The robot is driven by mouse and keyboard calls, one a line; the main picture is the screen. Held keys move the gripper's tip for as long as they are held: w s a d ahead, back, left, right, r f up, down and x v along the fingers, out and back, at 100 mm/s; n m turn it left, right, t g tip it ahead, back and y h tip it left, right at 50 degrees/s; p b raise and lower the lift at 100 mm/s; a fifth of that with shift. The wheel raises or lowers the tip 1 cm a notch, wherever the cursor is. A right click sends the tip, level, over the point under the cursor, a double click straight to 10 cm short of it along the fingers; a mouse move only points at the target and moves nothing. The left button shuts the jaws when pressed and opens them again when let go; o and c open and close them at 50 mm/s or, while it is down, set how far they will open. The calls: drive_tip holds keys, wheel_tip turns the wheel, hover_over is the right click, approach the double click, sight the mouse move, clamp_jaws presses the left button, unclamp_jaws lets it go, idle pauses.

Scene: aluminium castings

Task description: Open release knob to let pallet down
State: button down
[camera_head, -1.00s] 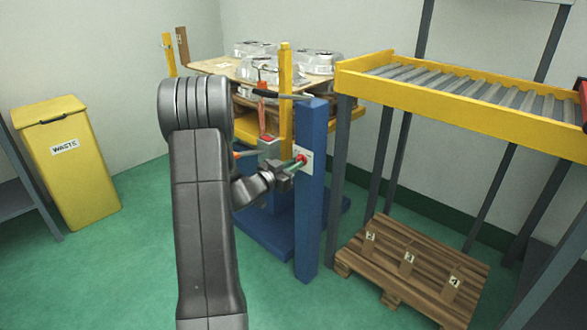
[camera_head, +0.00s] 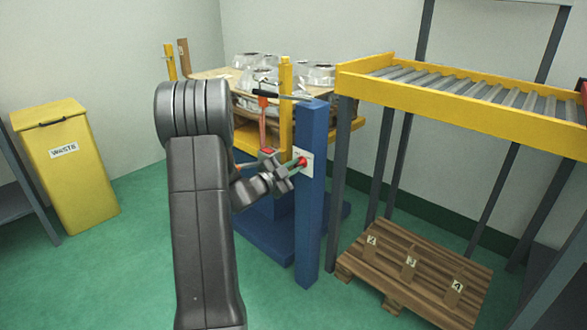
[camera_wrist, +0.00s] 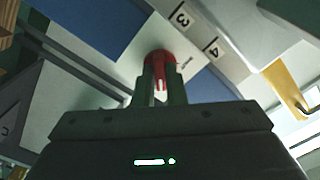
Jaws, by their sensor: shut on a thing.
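The red release knob (camera_head: 302,161) sits on a white plate (camera_head: 308,168) on the blue post (camera_head: 311,215) of the lift. My gripper (camera_head: 292,168) is shut on the knob from the left. In the wrist view the red knob (camera_wrist: 160,57) is between the two fingers, and a white mark shows on it; the fingers hide part of it. The loaded pallet (camera_head: 215,73) sits on the lift's yellow carriage (camera_head: 285,100), behind the post, carrying several shiny aluminium castings (camera_head: 316,74).
A yellow roller conveyor (camera_head: 450,108) stands right of the post. A wooden pallet (camera_head: 405,270) with numbered tags lies on the floor below it. A yellow waste bin (camera_head: 70,165) stands left; green floor between is clear.

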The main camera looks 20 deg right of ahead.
idle(0.5)
drive_tip(key=c, duration=1.5)
unclamp_jaws()
drive_tip(key=p+v, duration=0.3)
drive_tip(key=v, duration=1.1)
drive_tip(key=shift+d+p, duration=0.1)
drive_tip(key=shift+p, duration=0.25)
drive_tip(key=shift+b+x, duration=0.8)
drive_tip(key=shift+x, duration=2.4)
